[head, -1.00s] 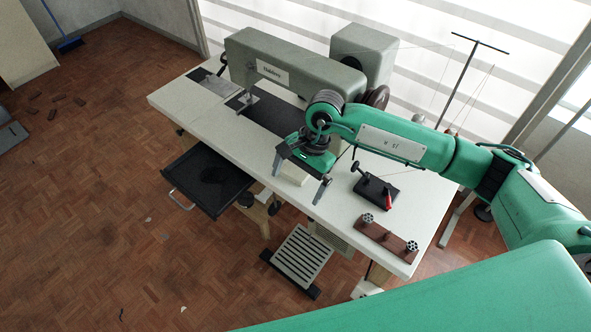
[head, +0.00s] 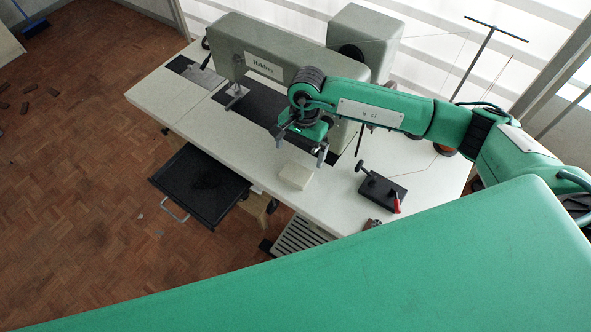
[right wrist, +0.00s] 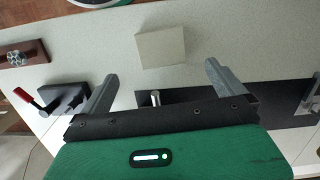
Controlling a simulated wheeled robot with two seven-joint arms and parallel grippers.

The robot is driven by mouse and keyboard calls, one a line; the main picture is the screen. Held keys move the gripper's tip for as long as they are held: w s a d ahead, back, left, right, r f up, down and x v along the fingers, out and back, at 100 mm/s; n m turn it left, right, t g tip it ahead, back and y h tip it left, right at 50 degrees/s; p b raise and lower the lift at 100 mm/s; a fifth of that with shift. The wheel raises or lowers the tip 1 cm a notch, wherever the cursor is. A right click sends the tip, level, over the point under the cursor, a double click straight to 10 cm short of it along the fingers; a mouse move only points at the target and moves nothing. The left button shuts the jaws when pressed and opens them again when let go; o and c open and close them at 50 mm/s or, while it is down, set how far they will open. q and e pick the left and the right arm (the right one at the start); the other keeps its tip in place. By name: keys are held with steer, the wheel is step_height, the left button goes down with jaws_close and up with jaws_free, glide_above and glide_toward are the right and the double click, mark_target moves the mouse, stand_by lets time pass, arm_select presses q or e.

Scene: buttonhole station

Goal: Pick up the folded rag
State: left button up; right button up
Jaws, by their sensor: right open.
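The folded rag (head: 296,175) is a small cream block lying flat on the white table near its front edge. It also shows in the right wrist view (right wrist: 161,46), just beyond the fingertips and between their lines. My right gripper (head: 301,150) is open and empty, with its fingers pointing down on the machine side of the rag. In the right wrist view, its two grey fingers (right wrist: 160,72) are wide apart and do not touch the rag. My left gripper is in neither view.
The grey-green sewing machine (head: 275,60) stands behind my right gripper. A black block with a red-handled part (head: 382,192) sits right of the rag. A black drawer (head: 190,185) is pulled out below the table (head: 165,105). The tabletop around the rag is clear.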

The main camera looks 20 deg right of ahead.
mark_target(296, 173)
steer(key=f, duration=0.2)
steer(key=shift+a+f, duration=0.2)
steer(key=shift+f, duration=0.15)
steer(key=shift+f+p, duration=0.3)
steer(key=shift+f, duration=0.1)
steer(key=shift+s+a+f+p, duration=0.1)
steer(key=shift+s+f+p, duration=0.05)
steer(key=shift+f+p, duration=0.35)
steer(key=shift+s+a+f+p, duration=0.1)
steer(key=shift+f+p, duration=0.3)
steer(key=shift+f, duration=0.05)
step_height(296, 173, down, 2)
steer(key=shift+s+a+f+p, duration=0.1)
steer(key=shift+f+p, duration=0.1)
steer(key=shift+p, duration=0.15)
steer(key=shift+f, duration=0.45)
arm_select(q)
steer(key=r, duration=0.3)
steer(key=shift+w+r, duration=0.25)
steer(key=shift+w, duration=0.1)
arm_select(e)
steer(key=c, duration=1)
